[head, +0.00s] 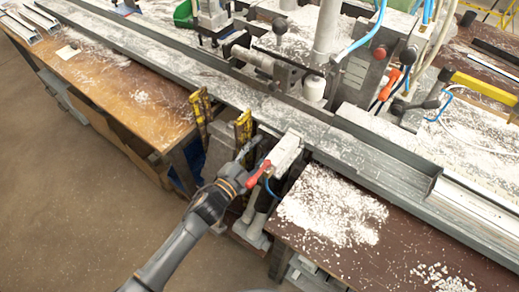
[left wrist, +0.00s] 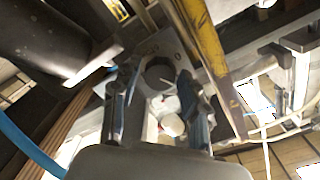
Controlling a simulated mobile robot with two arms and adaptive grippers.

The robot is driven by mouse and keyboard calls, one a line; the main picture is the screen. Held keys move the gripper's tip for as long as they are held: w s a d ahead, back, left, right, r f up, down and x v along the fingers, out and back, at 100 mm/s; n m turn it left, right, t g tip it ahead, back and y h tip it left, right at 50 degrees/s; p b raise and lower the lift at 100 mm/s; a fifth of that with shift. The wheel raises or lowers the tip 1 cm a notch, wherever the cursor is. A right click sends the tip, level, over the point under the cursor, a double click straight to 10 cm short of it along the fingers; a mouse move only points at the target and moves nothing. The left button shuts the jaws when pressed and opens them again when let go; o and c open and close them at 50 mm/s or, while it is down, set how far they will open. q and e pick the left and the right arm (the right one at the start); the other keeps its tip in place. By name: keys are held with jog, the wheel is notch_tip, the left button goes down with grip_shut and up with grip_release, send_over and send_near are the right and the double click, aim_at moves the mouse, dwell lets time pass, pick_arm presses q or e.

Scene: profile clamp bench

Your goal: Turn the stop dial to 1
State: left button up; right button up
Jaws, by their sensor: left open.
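In the left wrist view, a dark round dial (left wrist: 159,71) with a thin pale line on it sits on a grey plate (left wrist: 172,46). I take it for the stop dial; its numbers are not readable. My left gripper (left wrist: 155,88) is open, with one finger on each side of the dial's plate and the dial showing between them. I cannot tell whether the fingers touch it. In the head view, the left gripper (head: 248,152) is at the bench's front edge, beside a red lever (head: 258,174). The dial cannot be made out there. My right gripper is not in view.
Yellow clamp bars (head: 243,130) stand close to the left gripper; one (left wrist: 205,50) also runs past it in the wrist view. A long grey rail (head: 180,72) crosses the bench behind. Pale chips cover the brown tabletop (head: 400,225) at right. Open floor (head: 70,190) lies front left.

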pick_arm(q)
jog(key=v, duration=1.2)
jog(key=s+a+f+n+g+y, duration=0.1)
jog(key=s+a+f+n+y, duration=0.2)
jog(key=f, duration=0.6)
jog(key=s+a+f+n+g+y, duration=0.15)
jog(key=a+f, duration=0.25)
jog(key=f, duration=0.5)
jog(key=s+a+f+n+g+y, duration=0.1)
jog(key=a+f+n+g+y, duration=0.2)
jog(key=f, duration=0.6)
jog(key=s+a+f+n+g+y, duration=0.1)
jog(key=s+a+f+n+g, duration=0.1)
jog(key=s+f, duration=0.4)
jog(key=s+a+f+n+g+y, duration=0.1)
jog(key=s+f, duration=0.5)
jog(key=s, duration=0.8)
jog(key=s+a+f+n+g+y, duration=0.1)
jog(key=s+a+f+n+g, duration=0.2)
jog(key=s, duration=0.7)
notch_tip(320, 180, down, 3)
jog(key=shift+a+f+n+g, duration=0.25)
jog(key=shift+n+g, duration=0.3)
jog(key=shift+g, duration=0.5)
jog(key=shift+c, duration=0.8)
jog(key=shift+d, duration=0.1)
